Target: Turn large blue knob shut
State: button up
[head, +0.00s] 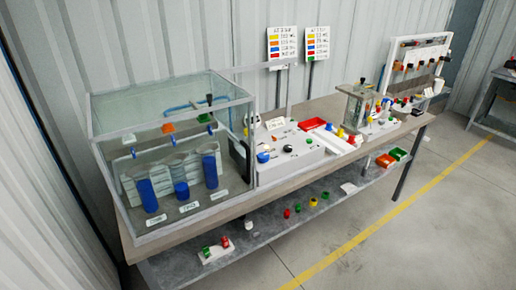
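A round blue knob (263,157) sits at the left front of a white control box (292,163) on the bench. It looks like the larger blue knob there; whether it is open or shut cannot be told at this size. A smaller blue piece (328,127) shows farther right, near yellow and red ones. Small dark knobs (288,149) sit on the same box. My gripper is not in view.
A clear glass tank (172,109) with several blue-filled cylinders (210,172) stands left of the control box. A smaller clear case (358,104) stands right. Open floor (390,232) lies in front of the bench.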

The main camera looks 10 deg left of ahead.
aim_at(262, 157)
jog(key=u, duration=0.3)
jog(key=i, duration=1)
jog(key=u, duration=0.4)
